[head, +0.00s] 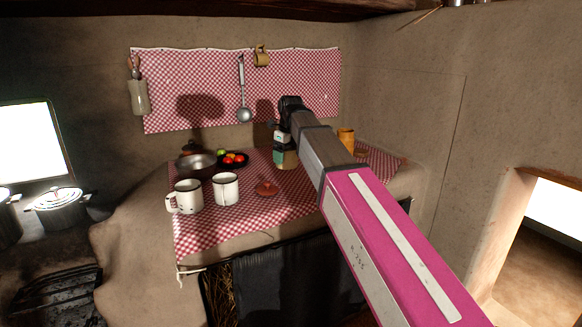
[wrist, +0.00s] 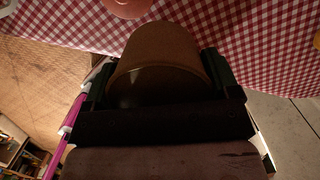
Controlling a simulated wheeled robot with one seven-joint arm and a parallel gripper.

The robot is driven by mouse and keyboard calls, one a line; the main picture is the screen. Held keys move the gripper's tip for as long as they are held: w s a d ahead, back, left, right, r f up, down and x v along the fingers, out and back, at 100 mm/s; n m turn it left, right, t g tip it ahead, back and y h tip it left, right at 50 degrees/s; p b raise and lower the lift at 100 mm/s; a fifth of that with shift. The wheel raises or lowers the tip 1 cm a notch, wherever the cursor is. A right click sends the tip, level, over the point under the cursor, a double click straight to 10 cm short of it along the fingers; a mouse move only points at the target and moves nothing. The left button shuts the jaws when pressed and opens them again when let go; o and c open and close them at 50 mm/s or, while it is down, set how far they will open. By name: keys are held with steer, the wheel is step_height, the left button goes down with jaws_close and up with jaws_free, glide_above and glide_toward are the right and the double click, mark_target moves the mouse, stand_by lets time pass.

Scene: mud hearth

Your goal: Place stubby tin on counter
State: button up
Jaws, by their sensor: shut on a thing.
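The stubby tin (wrist: 160,52) is a brown, open-looking cylinder between the two dark green fingers of my gripper (wrist: 165,78) in the wrist view. My gripper is shut on it. In the head view my gripper (head: 280,157) points down over the back of the counter (head: 240,217), and a tan part of the tin (head: 291,161) shows beside a finger. The counter is covered with a red and white checked cloth. I cannot tell whether the tin's base touches the cloth.
Two white mugs (head: 187,196) (head: 226,188) stand at the counter's front left. A metal pan (head: 196,166) and a dark plate of fruit (head: 233,160) are behind them. A reddish lid-like thing (head: 266,189) lies in front of my gripper. An orange container (head: 346,140) stands at right.

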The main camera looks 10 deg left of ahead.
steer(key=shift+w+a, duration=0.15)
steer(key=shift+w, duration=0.2)
steer(key=w+d+f, duration=0.2)
steer(key=w, duration=0.1)
steer(key=w+d+f, duration=0.5)
steer(key=shift+w, duration=0.35)
steer(key=shift+d+f, duration=0.1)
steer(key=shift+f, duration=1.9)
steer(key=shift+f, duration=0.1)
steer(key=o, duration=0.9)
step_height(320, 180, up, 12)
steer(key=d, duration=0.1)
steer(key=shift+s, duration=0.4)
steer(key=shift+d, duration=0.1)
